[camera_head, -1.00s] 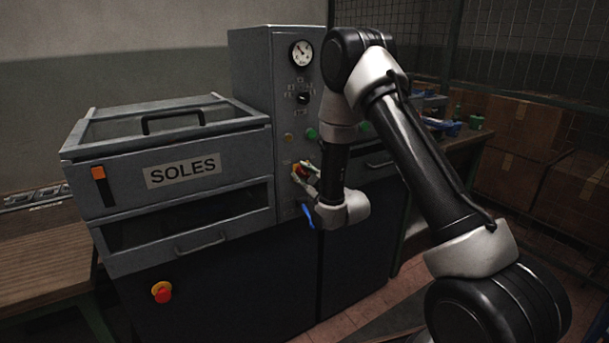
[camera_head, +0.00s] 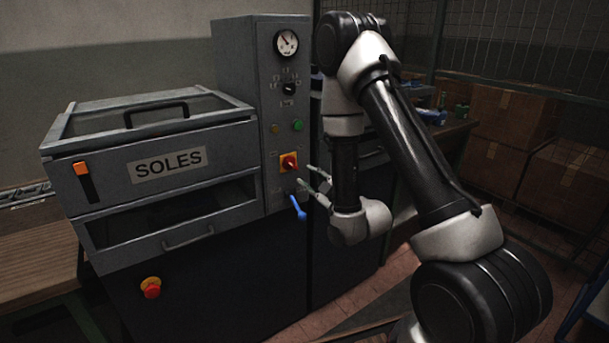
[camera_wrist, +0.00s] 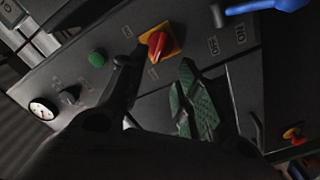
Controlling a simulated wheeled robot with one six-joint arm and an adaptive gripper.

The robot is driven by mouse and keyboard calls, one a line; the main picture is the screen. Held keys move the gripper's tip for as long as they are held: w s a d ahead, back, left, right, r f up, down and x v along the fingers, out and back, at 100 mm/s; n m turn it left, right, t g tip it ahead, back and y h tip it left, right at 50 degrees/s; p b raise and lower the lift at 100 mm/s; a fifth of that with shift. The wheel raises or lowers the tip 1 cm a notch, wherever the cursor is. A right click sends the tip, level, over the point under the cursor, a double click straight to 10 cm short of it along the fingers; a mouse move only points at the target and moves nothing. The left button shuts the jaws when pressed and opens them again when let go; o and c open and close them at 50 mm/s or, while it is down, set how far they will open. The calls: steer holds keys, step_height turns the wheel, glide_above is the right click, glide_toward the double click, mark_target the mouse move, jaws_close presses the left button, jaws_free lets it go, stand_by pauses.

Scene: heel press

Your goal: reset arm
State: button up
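My gripper (camera_head: 312,182) is in front of the machine's control panel, just right of the red rotary switch on its yellow plate (camera_head: 289,162) and above the blue lever (camera_head: 298,208). Its two fingers are spread apart with nothing between them. In the wrist view my gripper (camera_wrist: 160,92) shows one dark finger and one finger with a green ribbed pad, with a gap between. The red switch (camera_wrist: 157,42) lies beyond the fingertips there, and the blue lever (camera_wrist: 268,6) is at the top right. My arm is folded, its forearm hanging down to the gripper.
The grey SOLES press (camera_head: 160,150) with a handled lid stands at left. A red stop button (camera_head: 151,289) is on its lower front. A gauge (camera_head: 286,43) and green button (camera_head: 298,125) sit on the panel. Cardboard boxes (camera_head: 510,125) stand at the right by a mesh fence.

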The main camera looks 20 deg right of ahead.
steer(key=shift+s, duration=0.2)
stand_by(0.3)
steer(key=s+d+f+m+g+h, duration=0.1)
steer(key=s+f+m+g+h, duration=0.15)
steer(key=f+g, duration=0.4)
steer(key=s+d+f+m+g+h, duration=0.1)
steer(key=s+d+f+m+g, duration=0.2)
steer(key=f, duration=0.6)
steer(key=s+d+r+g+h, duration=0.1)
steer(key=s+d+g, duration=0.15)
steer(key=s, duration=0.35)
steer(key=s+d+r+m, duration=0.1)
steer(key=s+r+m, duration=0.1)
steer(key=s+r, duration=0.5)
steer(key=s+d+r+m, duration=0.2)
steer(key=s+r, duration=0.5)
steer(key=r, duration=0.8)
steer(key=s+d+r+m+h, duration=0.1)
steer(key=s+d+r+m, duration=0.1)
steer(key=s+r, duration=0.5)
step_height(320, 180, up, 4)
steer(key=shift+s+d+f+m+g, duration=0.15)
steer(key=shift+s+m+g, duration=0.25)
steer(key=shift+m, duration=0.25)
